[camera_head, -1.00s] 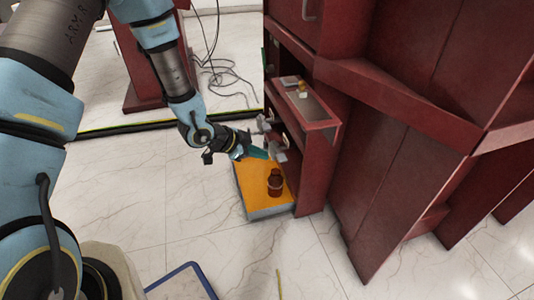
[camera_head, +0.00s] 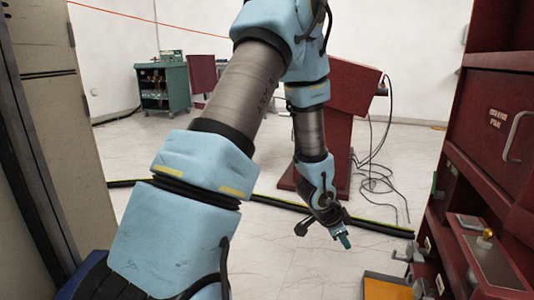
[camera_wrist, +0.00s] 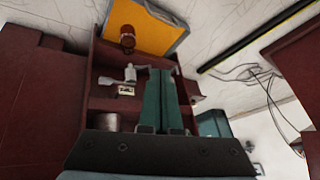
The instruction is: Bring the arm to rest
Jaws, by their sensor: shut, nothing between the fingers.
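My gripper (camera_head: 344,240) hangs at the end of my blue and grey arm, over the floor near the middle of the head view. It is apart from the red cabinet to its right. In the wrist view my gripper's green fingers (camera_wrist: 162,100) lie side by side, shut with nothing between them. They point toward the cabinet's shelves and the orange-topped block.
The red cabinet (camera_head: 490,110) stands at the right, with the orange-topped block (camera_head: 386,287) at its foot. A red console (camera_head: 345,120) with loose cables (camera_head: 375,175) stands behind my arm. A beige cabinet (camera_head: 60,130) is close at left. A green cart (camera_head: 165,88) stands far back.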

